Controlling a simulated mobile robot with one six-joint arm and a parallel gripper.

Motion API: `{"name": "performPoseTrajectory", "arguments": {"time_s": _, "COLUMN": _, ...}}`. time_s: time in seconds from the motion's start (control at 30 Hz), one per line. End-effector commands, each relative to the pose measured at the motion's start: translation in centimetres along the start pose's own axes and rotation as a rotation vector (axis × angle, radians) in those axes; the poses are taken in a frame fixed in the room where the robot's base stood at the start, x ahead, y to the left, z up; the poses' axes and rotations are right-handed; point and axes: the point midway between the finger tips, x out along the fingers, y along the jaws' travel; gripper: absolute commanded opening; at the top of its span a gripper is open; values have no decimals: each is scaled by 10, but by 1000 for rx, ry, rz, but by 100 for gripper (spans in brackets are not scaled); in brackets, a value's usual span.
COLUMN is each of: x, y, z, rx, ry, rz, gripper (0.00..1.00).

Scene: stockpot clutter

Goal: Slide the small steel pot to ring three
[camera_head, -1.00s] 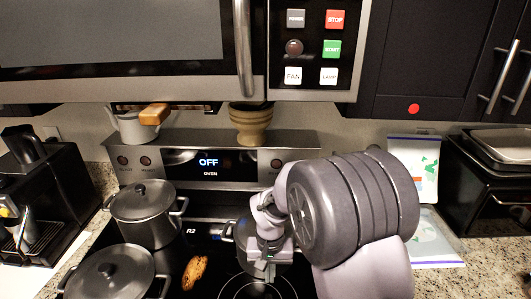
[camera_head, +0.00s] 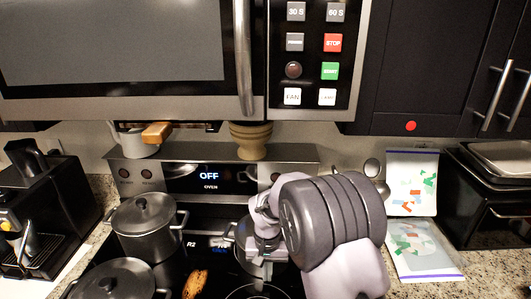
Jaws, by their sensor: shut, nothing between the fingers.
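A steel pot (camera_head: 241,232) sits at the back right of the black cooktop. It is mostly hidden behind my gripper; a side handle and part of its left side show. My gripper (camera_head: 264,262) is shut and empty, pointing down just in front of the pot; I cannot tell whether they touch. A burner ring (camera_head: 250,293) shows in part at the bottom edge, in front of the gripper. A label reading R2 is near the back left pot. No label for ring three can be read.
A dark lidded pot (camera_head: 146,228) stands at back left, another lidded pot (camera_head: 116,279) at front left. A piece of bread (camera_head: 196,284) lies between them and the front ring. The oven panel (camera_head: 205,178) rises behind; the microwave (camera_head: 120,60) overhangs.

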Motion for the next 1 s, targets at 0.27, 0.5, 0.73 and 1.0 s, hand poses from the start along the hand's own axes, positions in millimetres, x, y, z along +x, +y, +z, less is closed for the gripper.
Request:
{"name": "performPoseTrajectory", "arguments": {"time_s": 0.27, "x": -1, "y": -2, "z": -14, "rx": -1, "ry": 2, "rz": 0, "gripper": 0}}
{"name": "performPoseTrajectory", "arguments": {"time_s": 0.5, "x": -1, "y": -4, "z": -26, "rx": 0, "ry": 2, "rz": 0, "gripper": 0}}
{"name": "performPoseTrajectory", "arguments": {"time_s": 0.73, "x": 1, "y": -3, "z": -17, "rx": -1, "ry": 1, "rz": 0, "gripper": 0}}
{"name": "performPoseTrajectory", "arguments": {"time_s": 1.0, "x": 1, "y": 2, "z": 13, "rx": 0, "ry": 0, "rz": 0, "gripper": 0}}
